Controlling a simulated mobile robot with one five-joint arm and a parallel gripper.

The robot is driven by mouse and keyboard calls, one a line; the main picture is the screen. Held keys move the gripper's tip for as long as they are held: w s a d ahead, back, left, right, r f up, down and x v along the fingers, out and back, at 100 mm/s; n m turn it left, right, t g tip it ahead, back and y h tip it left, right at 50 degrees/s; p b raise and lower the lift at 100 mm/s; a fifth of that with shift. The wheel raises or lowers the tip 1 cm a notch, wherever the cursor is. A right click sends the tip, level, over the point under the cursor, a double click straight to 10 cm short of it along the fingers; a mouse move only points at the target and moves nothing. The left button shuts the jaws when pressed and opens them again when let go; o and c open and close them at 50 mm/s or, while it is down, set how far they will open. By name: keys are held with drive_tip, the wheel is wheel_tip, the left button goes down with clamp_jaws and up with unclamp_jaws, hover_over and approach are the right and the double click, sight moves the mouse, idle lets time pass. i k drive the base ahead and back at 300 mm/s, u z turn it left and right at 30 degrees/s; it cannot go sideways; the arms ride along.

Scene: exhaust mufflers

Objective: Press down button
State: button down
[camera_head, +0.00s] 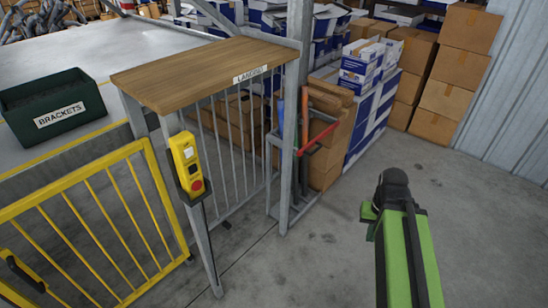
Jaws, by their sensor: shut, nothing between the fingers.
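A yellow push-button box (186,165) hangs upright on a grey post at the front of the wooden-topped table. A round red button (197,186) sits at its lower end. A pale button or label and a dark one show above it. My green arm rises at the right of the view, well apart from the box, and ends at a dark joint. The fingers of my gripper do not show.
A yellow barred gate (85,225) stands left of the post. The wooden-topped table (205,68) has grey railings below. A grey rack (285,190) with tools stands right of it. Stacked cartons (455,65) fill the back. The floor (330,260) between the rack and my arm is clear.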

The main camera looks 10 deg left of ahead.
sight(193, 169)
drive_tip(key=z, duration=0.3)
drive_tip(key=k, duration=1.75)
drive_tip(key=u, duration=1.85)
drive_tip(key=i, duration=1.65)
drive_tip(key=u, duration=0.05)
